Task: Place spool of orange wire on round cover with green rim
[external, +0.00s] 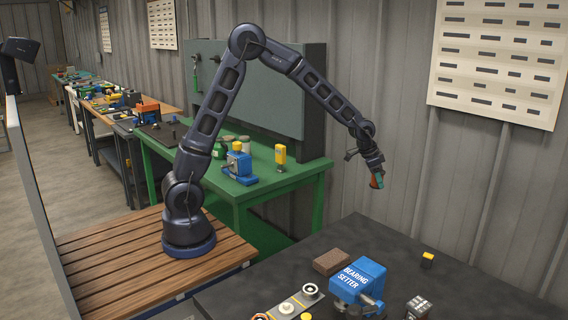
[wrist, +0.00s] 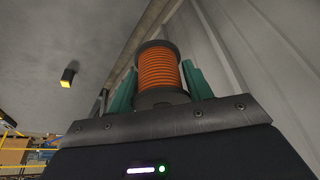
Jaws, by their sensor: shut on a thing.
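The spool of orange wire (wrist: 158,70) has dark end flanges and sits between the green fingers of my gripper (wrist: 160,80) in the wrist view. The fingers are shut on it. In the external view my gripper (external: 377,181) hangs at the end of the outstretched arm, high above the dark table, with a bit of the orange spool showing at its tip. I cannot make out a round cover with a green rim in either view.
The dark table (external: 470,290) carries a blue bearing setter (external: 358,280), a brown block (external: 331,261), a yellow-and-black block (external: 427,260) and a plate with round parts (external: 287,307). A green bench (external: 262,180) stands behind my arm. The table's back right is mostly clear.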

